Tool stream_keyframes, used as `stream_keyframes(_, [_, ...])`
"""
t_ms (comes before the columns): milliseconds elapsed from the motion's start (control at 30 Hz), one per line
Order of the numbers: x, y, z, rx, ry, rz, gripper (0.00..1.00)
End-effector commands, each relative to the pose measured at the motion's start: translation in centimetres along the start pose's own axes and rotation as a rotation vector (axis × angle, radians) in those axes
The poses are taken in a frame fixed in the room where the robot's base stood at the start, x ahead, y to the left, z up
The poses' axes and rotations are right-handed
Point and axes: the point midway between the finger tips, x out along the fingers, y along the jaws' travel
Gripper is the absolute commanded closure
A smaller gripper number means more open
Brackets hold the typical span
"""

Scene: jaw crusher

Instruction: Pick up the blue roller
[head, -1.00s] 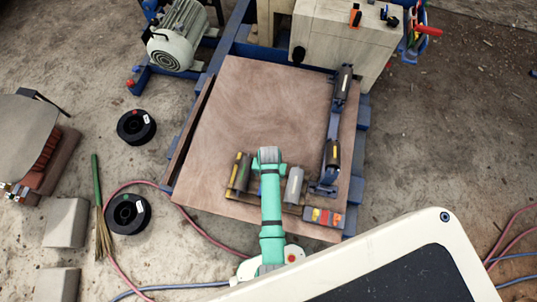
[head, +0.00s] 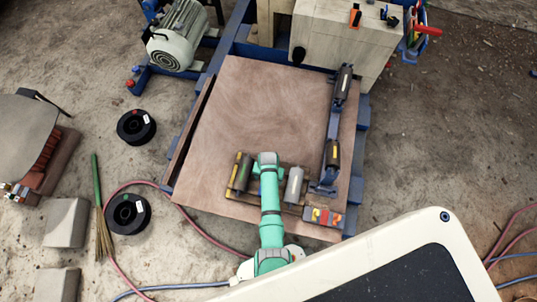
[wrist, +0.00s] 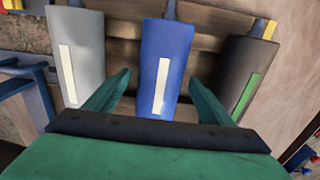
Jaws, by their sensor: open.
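The blue roller (wrist: 166,62), with a white strip along it, lies in the middle of the wrist view on a wooden rack (wrist: 112,45). My gripper (wrist: 160,82) is open, with one green finger on each side of the blue roller's near part. The fingers appear apart from it, though their height above it is hard to judge. In the head view my arm's end hides the blue roller. A grey roller (wrist: 80,55) with a white strip lies to its left in the wrist view, and a dark roller (wrist: 245,75) with a green strip to its right.
The rack sits on a brown board (head: 255,105). A blue bracket with dark rollers (head: 333,125) stands along its right side. A block with coloured labels (head: 323,216) is at the near right corner. The board's far middle is clear.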

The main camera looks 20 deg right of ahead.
Motion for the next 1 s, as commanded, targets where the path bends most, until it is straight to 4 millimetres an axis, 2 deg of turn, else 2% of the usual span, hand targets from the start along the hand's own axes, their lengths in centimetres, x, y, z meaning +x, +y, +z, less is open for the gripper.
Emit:
stream_keyframes(133, [1.01, -0.03, -0.03, 0.0, 0.0, 0.0, 0.24])
stream_keyframes(367, [1.16, -0.03, -0.02, 0.0, 0.001, -0.001, 0.24])
stream_keyframes(400, [1.15, -0.03, -0.02, 0.0, 0.001, -0.001, 0.27])
stream_keyframes(700, [1.14, -0.03, -0.02, 0.0, 0.001, -0.001, 0.98])
stream_keyframes(1000, [0.84, -0.07, -0.16, 0.0, 0.003, -0.001, 0.98])
